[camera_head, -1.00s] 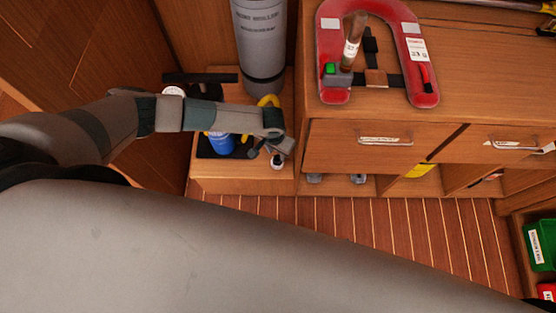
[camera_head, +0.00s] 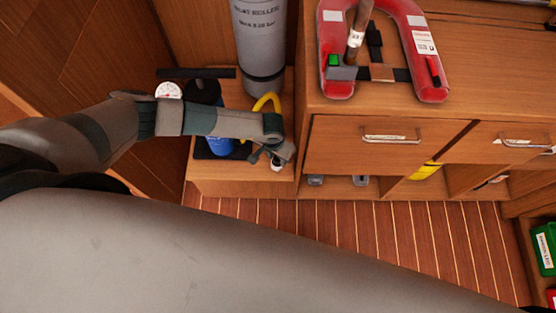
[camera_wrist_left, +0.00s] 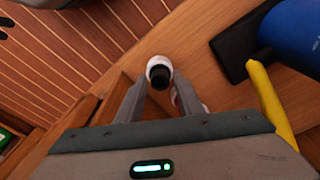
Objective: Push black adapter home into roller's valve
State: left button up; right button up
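The roller is an upright grey cylinder (camera_head: 260,45) marked "BOAT ROLLER" at the top of the head view. Its valve cannot be made out. My left gripper (camera_head: 276,155) is over the front right corner of a low wooden locker. In the left wrist view the left gripper (camera_wrist_left: 161,82) has its fingers apart. A small white round piece with a black top (camera_wrist_left: 159,71) shows at the fingertips, with no clear grip on it. It also shows below the gripper in the head view (camera_head: 277,166). I cannot tell if its black part is the adapter. My right gripper is out of view.
A cabinet with drawers (camera_head: 390,145) stands right, carrying a red horseshoe buoy (camera_head: 428,78). Striped floor (camera_head: 350,225) is clear in front.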

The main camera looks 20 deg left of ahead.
pick_arm(q)
jog(key=shift+c, duration=0.7)
grip_shut()
jog(key=shift+r, duration=0.4)
jog(key=shift+r, duration=0.1)
jog(key=shift+r+p, duration=1.55)
jog(key=shift+r, duration=0.55)
jog(key=shift+s, duration=0.15)
